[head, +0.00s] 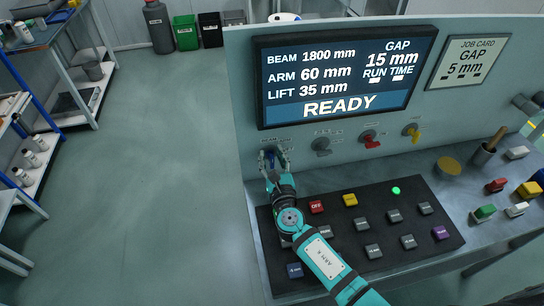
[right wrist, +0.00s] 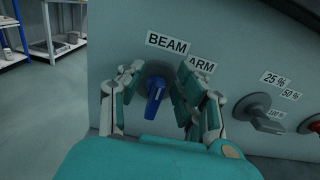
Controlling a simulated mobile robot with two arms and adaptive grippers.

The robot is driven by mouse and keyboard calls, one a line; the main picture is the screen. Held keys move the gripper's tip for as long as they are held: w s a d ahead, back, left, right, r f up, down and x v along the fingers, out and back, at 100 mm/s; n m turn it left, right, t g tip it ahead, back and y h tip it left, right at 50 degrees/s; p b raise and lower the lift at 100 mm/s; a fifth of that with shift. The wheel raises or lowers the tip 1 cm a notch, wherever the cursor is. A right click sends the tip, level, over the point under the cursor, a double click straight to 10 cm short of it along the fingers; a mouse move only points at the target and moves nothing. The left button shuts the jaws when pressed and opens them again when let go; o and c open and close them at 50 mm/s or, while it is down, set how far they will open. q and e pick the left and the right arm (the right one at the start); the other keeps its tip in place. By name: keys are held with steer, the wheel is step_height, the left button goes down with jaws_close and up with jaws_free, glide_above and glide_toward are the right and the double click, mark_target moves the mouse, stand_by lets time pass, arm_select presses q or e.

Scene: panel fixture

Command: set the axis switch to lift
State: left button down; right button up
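The axis switch is a blue knob (right wrist: 155,97) on the panel's left part. Its handle hangs down in the right wrist view. A BEAM label (right wrist: 167,43) is above it and an ARM label (right wrist: 201,65) is at its upper right; no LIFT label can be read beside it. My right gripper (head: 272,162) is at the knob in the head view. In the right wrist view its open fingers (right wrist: 152,98) stand on either side of the knob, with gaps visible. In the head view the gripper mostly hides the knob. My left gripper is not in view.
To the right on the panel are a grey knob (head: 321,146), a red knob (head: 370,138) and a yellow knob (head: 412,131). The screen (head: 345,72) above reads READY. A black button pad (head: 345,190) lies below my right arm. A job card (head: 468,61) hangs at right.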

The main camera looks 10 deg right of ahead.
steer(key=shift+c, duration=1)
jaws_close()
steer(key=shift+f+m, duration=0.1)
steer(key=shift+m, duration=0.2)
steer(key=shift+b, duration=0.35)
steer(key=m+b, duration=0.2)
steer(key=m, duration=0.1)
steer(key=shift+d+f, duration=0.15)
steer(key=shift+d, duration=0.15)
steer(key=m+b, duration=0.1)
steer(key=m, duration=0.1)
steer(key=m+b, duration=0.1)
steer(key=m, duration=0.1)
steer(key=m+b, duration=0.1)
steer(key=shift+d+f+m, duration=0.15)
steer(key=shift+d+m, duration=0.2)
steer(key=shift+m, duration=0.05)
steer(key=m, duration=0.1)
steer(key=m+b, duration=0.1)
steer(key=m, duration=0.1)
steer(key=m+b, duration=0.1)
steer(key=shift+w+d+f, duration=0.1)
steer(key=shift+d+f, duration=0.1)
steer(key=shift+d, duration=0.05)
steer(key=shift+d+f+m+b, duration=0.15)
steer(key=shift+m+b, duration=0.85)
steer(key=shift+m, duration=1.2)
